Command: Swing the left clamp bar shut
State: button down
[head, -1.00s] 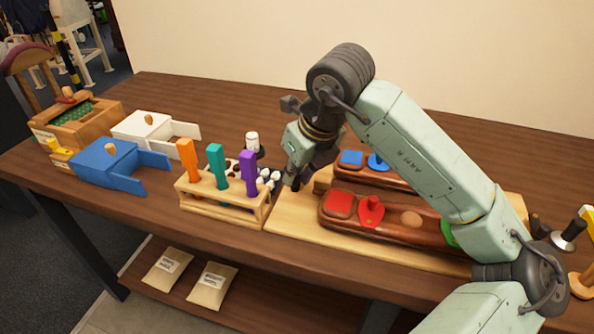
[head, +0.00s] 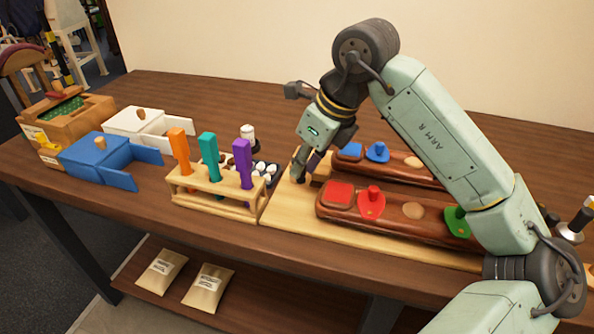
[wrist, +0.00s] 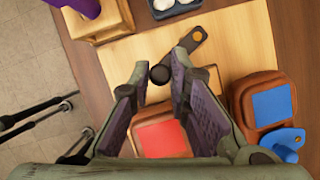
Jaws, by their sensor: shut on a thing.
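A dark clamp bar (wrist: 184,50) with an orange pivot spot lies over the pale wooden board (wrist: 120,60) in the wrist view. It runs from the pivot down-left to a round black knob (wrist: 160,74). My gripper (wrist: 159,70) is shut on this knob, with one finger on each side. In the head view my gripper (head: 303,174) reaches down at the board's left end, beside the red-padded block (head: 340,195). The bar is too hidden by my gripper to make out there.
A rack with orange, teal and purple handles (head: 209,195) stands just left of the board. The block with the blue pad (head: 351,150) lies behind the red-padded one. Blue (head: 96,160) and white (head: 133,124) boxes stand farther left.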

jog(key=n, duration=0.1)
jog(key=d+n+g+b, duration=0.1)
jog(key=shift+w+d+f+n, duration=0.1)
jog(key=shift+w+d+n, duration=0.1)
jog(key=shift+w+n, duration=0.15)
jog(key=n, duration=0.2)
jog(key=w+d+n+g, duration=0.1)
jog(key=shift+d+n+y, duration=0.2)
jog(key=shift+n+y, duration=0.15)
jog(key=shift+y, duration=0.05)
jog(key=n, duration=0.1)
jog(key=w+n+g, duration=0.1)
jog(key=d+n+p, duration=0.1)
jog(key=shift+w+r+g, duration=0.15)
jog(key=shift+r+g, duration=0.1)
jog(key=shift+g, duration=0.15)
jog(key=shift+w+d+f+n+g+h+p, duration=0.1)
jog(key=shift+w+n+g+p, duration=0.15)
jog(key=shift+n, duration=0.25)
jog(key=shift+w+d+r+n+h+p, duration=0.1)
jog(key=shift+w+n+p, duration=0.1)
jog(key=shift+n+p, duration=0.25)
jog(key=shift+w+d+f+n+g+h+p, duration=0.15)
jog(key=shift+w+n+p, duration=0.1)
jog(key=shift+n, duration=0.3)
jog(key=shift+a, duration=0.1)
jog(key=c, duration=1.5)
grip_release()
jog(key=shift+c, duration=0.2)
jog(key=v, duration=1.2)
